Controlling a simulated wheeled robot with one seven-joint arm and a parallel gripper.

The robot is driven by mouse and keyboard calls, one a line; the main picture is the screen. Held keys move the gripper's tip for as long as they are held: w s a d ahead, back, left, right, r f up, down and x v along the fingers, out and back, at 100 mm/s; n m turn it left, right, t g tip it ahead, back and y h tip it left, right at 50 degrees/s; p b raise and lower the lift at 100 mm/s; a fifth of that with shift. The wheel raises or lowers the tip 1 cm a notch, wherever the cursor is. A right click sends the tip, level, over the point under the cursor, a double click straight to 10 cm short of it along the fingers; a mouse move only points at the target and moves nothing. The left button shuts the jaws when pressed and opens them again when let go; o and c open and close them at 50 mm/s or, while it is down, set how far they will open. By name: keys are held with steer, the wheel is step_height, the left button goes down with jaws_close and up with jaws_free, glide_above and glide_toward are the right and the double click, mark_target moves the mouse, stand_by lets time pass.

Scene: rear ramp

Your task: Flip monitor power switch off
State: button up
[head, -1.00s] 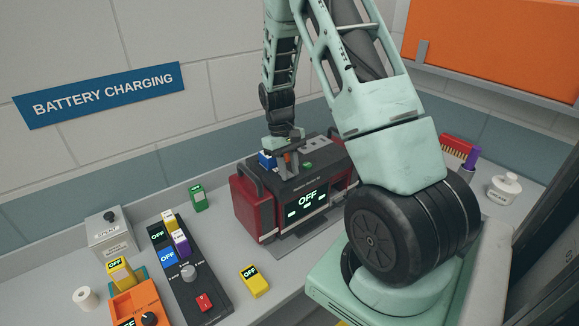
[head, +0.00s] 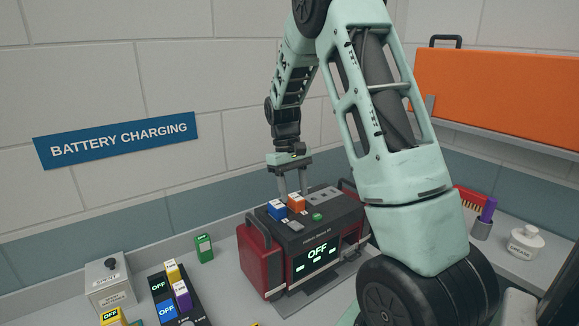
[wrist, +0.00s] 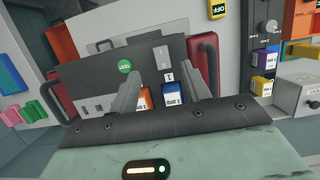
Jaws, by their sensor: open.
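The monitor (head: 318,240) is a dark box with red end bumpers on the bench. Its screen (head: 317,252) reads OFF. On its top are a blue switch (head: 277,209), an orange switch (head: 296,202) and a small green button (head: 317,217). In the wrist view, the orange switch (wrist: 146,97), blue switch (wrist: 171,95) and green button (wrist: 124,66) also show. The switches' small labels are hard to read. My gripper (head: 293,191) is open and empty above the monitor's top, close over the switches. In the wrist view, my two fingers (wrist: 163,75) stand apart.
A dark panel (head: 186,305) with coloured switches and a grey box (head: 110,287) stand at the left. A small green block (head: 204,248) sits behind. An orange case (head: 500,95) overhangs the back right.

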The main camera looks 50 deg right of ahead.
steer(key=b+v, duration=0.1)
steer(key=v, duration=0.7)
steer(key=shift+r+b, duration=0.3)
steer(key=shift+r, duration=0.05)
steer(key=s+a+f+n+t+b, duration=0.1)
steer(key=s+a+f+n+b, duration=0.15)
steer(key=a, duration=1.05)
steer(key=s+a+f+n+t+b, duration=0.1)
steer(key=a+f+n+b, duration=0.2)
steer(key=a, duration=1)
steer(key=s+a+f+n+b, duration=0.1)
steer(key=s+a+f+n, duration=0.1)
steer(key=s+a+f, duration=0.2)
steer(key=s+a+f+n+t+b, duration=0.1)
steer(key=s+a+f+n, duration=0.2)
steer(key=s+a, duration=0.7)
steer(key=s+f, duration=0.2)
steer(key=s, duration=0.3)
steer(key=shift+f, duration=0.2)
steer(key=shift+s, duration=0.1)
